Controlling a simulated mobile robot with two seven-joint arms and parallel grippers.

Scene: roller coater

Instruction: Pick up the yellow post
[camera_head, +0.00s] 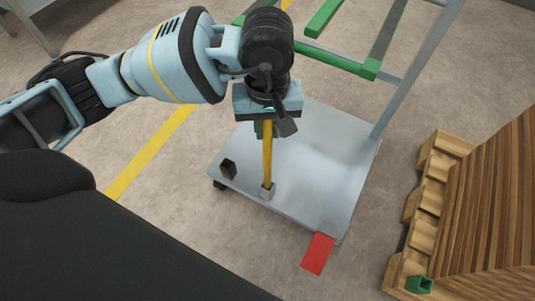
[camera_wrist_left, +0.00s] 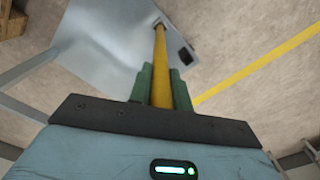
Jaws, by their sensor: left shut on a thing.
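The yellow post (camera_head: 267,160) stands upright at the front left part of a grey cart platform (camera_head: 310,165), its lower end in a small grey socket (camera_head: 267,191). My left gripper (camera_head: 263,130) is above the platform and shut on the upper part of the post. In the left wrist view the post (camera_wrist_left: 160,65) runs between the green fingers of my left gripper (camera_wrist_left: 161,85) down to the platform (camera_wrist_left: 105,35). The post's top is hidden by the gripper. My right gripper is not in view.
A dark empty socket (camera_head: 229,168) sits at the platform's left corner. A red piece (camera_head: 318,253) is at its front corner. Green bars (camera_head: 340,60) and a grey upright (camera_head: 415,70) rise behind. A wooden pallet stack (camera_head: 490,215) stands at right. A yellow line (camera_head: 150,155) crosses the floor.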

